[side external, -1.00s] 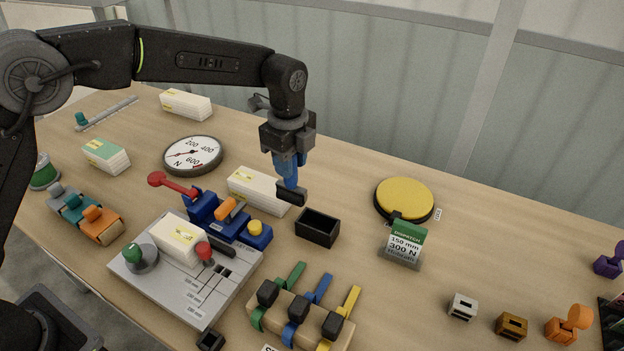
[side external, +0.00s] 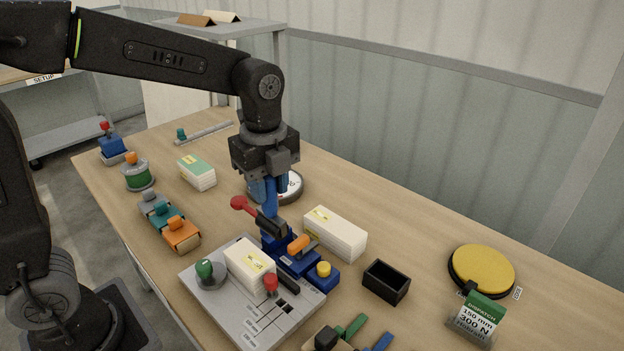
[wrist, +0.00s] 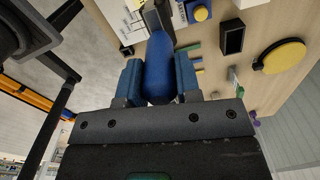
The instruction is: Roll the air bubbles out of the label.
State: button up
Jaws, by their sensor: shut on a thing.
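My gripper (side external: 268,185) is shut on the blue handle of a roller, which points down. The roller's black cylinder (side external: 271,223) hangs at or just above the blue clamp block; I cannot tell whether it touches. In the wrist view the blue handle (wrist: 159,70) sits between the two blue fingers. A white box (side external: 244,272) with a yellow-marked label (side external: 250,258) on top lies on the grey fixture plate (side external: 240,325), left of and nearer than the roller. The label's bubbles are too small to see.
A red lever (side external: 240,203) rises close to the roller. An empty black tray (side external: 386,282) and another white box (side external: 335,233) stand to the right.

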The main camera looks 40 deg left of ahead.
jog(key=shift+s+a+f, duration=1.55)
jog(key=shift+a+f, duration=0.8)
jog(key=shift+f, duration=1.7)
jog(key=d+r, duration=0.4)
jog(key=r, duration=0.4)
